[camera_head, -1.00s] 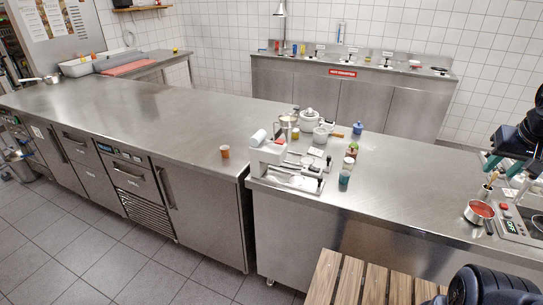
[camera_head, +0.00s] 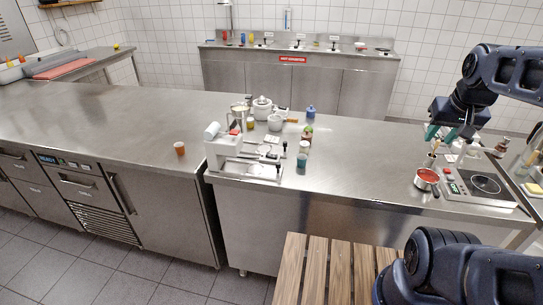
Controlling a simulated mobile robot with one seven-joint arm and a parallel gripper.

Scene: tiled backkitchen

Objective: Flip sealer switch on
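The sealer (camera_head: 222,152) is a white tabletop device near the front edge of the steel counter, left of centre. It has a long arm and a metal base plate; a small red spot shows by its top. I cannot make out the switch or its position. My gripper (camera_head: 445,133) hangs at the right over the counter, well to the right of the sealer. Its teal fingertips seem apart, with nothing seen between them.
White pots (camera_head: 262,108), a blue jar (camera_head: 310,112) and bottles (camera_head: 302,160) crowd around the sealer. A red-filled pan (camera_head: 427,176) and a hotplate (camera_head: 484,184) are below my gripper. An orange cup (camera_head: 179,148) stands on the left. A slatted wooden surface (camera_head: 318,270) is in front.

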